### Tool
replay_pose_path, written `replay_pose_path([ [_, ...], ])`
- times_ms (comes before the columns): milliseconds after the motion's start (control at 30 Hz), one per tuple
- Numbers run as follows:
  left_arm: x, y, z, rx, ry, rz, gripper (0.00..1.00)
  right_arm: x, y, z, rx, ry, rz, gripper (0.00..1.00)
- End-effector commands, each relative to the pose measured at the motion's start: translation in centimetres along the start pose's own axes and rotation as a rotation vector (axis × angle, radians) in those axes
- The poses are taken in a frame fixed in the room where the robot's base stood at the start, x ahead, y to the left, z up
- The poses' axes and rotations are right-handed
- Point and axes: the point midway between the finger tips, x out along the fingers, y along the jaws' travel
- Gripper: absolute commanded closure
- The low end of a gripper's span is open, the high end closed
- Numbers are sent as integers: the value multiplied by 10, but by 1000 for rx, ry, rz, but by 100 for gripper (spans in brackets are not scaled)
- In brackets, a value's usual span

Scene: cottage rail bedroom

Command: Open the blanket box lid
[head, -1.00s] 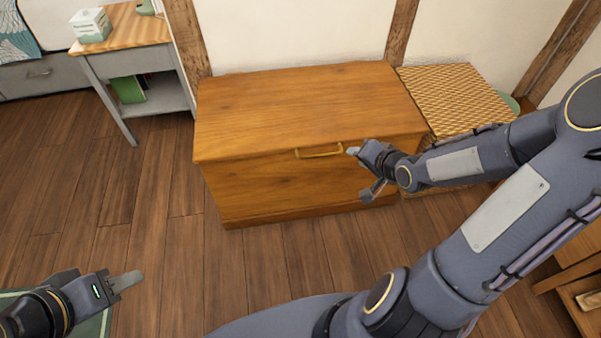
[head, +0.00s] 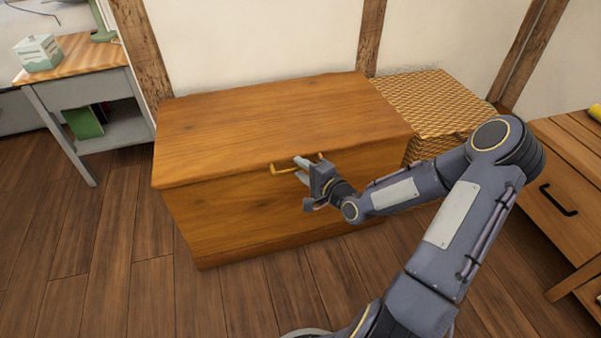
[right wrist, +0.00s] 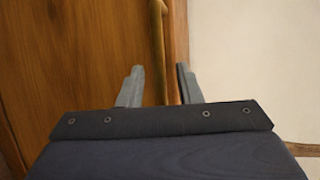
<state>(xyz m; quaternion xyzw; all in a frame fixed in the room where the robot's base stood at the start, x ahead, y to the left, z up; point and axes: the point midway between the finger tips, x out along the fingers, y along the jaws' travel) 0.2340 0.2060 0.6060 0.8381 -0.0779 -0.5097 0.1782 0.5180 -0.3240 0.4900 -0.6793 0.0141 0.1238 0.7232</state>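The wooden blanket box (head: 250,218) stands against the wall with its lid (head: 270,120) closed. A brass-coloured handle (head: 282,169) is on the front, just under the lid's edge. My right gripper (head: 300,168) is at the handle's middle, covering part of it. In the right wrist view, its two fingers (right wrist: 157,88) are apart, with the handle (right wrist: 158,40) running between them. Whether a finger touches the handle is not clear. My left gripper is in neither current view.
A woven basket (head: 430,98) stands right beside the box. A grey side table (head: 85,98) with a tissue box is at the left. A wooden drawer unit (head: 560,190) is at the right. Floor in front of the box is clear.

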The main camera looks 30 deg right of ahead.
Motion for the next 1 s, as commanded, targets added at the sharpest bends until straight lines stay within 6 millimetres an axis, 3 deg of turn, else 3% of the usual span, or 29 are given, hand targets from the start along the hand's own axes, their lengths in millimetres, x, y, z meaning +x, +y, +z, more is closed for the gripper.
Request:
replay_pose_path([
  [367, 2, -1, 1, 0, 0, 0, 64, 8, 0, 0, 0, 0, 1, 68],
  [600, 2, -1, 1, 0, 0, 0, 64, 8, 0, 0, 0, 0, 1, 100],
  [1000, -1, 1, -1, 0, 0, 0, 64, 7, -4, 1, 1, -1, 5, 100],
])
